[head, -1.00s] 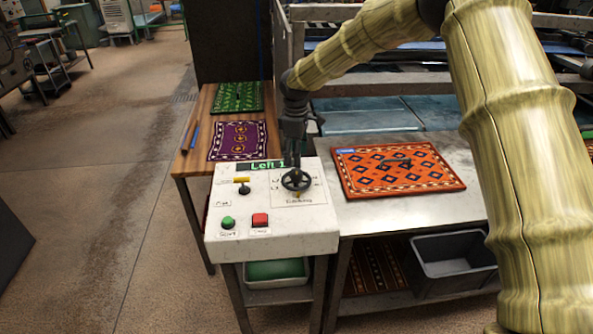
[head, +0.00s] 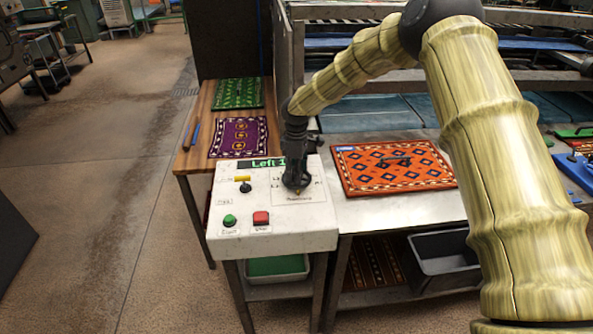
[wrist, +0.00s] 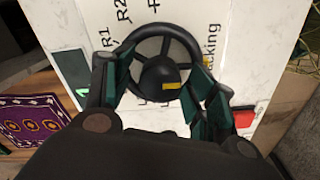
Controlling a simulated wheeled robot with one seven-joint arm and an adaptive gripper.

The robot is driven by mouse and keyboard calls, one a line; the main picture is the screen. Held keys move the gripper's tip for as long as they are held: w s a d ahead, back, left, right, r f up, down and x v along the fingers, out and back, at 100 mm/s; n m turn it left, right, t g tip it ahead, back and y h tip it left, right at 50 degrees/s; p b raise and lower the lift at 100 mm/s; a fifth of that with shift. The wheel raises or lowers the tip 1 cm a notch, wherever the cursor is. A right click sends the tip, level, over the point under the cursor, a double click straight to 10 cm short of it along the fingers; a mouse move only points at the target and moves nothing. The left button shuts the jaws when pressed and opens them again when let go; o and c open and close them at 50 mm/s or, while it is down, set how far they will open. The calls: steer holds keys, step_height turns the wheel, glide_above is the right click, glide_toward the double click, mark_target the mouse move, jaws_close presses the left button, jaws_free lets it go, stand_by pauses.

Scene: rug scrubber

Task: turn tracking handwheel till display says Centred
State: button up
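The black tracking handwheel (wrist: 158,73), with spokes and a yellow mark on its hub, is on the white control panel (head: 275,240). In the head view my gripper (head: 297,184) hides most of it. In the wrist view my gripper (wrist: 167,76) points down over the wheel, its fingers spread on opposite sides of the rim. I cannot tell whether the pads touch the rim.
A green button (head: 229,220), a red button (head: 261,218) and a small black knob (head: 246,187) share the panel. An orange patterned rug (head: 390,168) lies on the metal table to the right. A purple rug (head: 239,137) lies behind left.

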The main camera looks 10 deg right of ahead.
steer(key=c, duration=0.8)
steer(key=shift+c, duration=0.2)
steer(key=shift+m, duration=0.4)
steer(key=shift+m+b, duration=1)
steer(key=shift+m, duration=1.5)
steer(key=shift+r, duration=0.1)
steer(key=o, duration=1)
steer(key=shift+o, duration=0.2)
